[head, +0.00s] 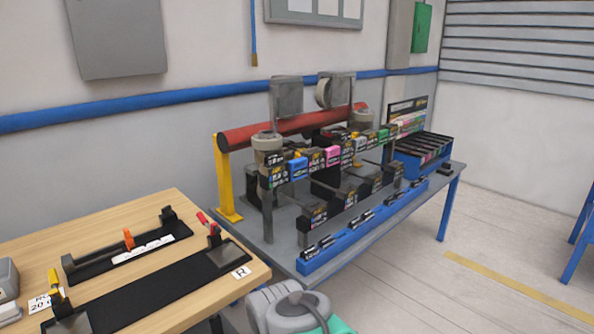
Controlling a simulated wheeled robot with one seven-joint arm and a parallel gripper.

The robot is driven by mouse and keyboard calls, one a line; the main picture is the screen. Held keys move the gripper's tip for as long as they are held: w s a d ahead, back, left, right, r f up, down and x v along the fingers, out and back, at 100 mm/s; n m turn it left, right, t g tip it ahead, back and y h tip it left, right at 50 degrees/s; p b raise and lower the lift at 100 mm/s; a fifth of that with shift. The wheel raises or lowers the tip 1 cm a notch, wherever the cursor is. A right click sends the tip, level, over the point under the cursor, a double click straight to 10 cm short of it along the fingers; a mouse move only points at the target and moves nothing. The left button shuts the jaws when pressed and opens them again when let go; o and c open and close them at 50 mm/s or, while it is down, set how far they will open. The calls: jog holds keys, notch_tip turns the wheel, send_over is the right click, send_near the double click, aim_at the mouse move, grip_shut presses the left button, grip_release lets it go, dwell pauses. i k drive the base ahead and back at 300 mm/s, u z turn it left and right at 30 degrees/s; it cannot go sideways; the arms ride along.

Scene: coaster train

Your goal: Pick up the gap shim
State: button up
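I cannot make out which object is the gap shim. Small candidates are an orange upright piece (129,239) on a black rail fixture on the wooden table, and a small dark piece (445,171) near the right end of the grey bench. My gripper is not in view.
The grey bench (290,245) carries a coaster train, a red tube (285,130), a yellow post (225,180) and a blue rack (345,240).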

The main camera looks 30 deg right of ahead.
aim_at(343, 136)
jog(key=u, duration=0.05)
jog(key=k, duration=0.5)
jog(key=z, duration=1.4)
jog(key=i, duration=0.55)
jog(key=u, duration=0.35)
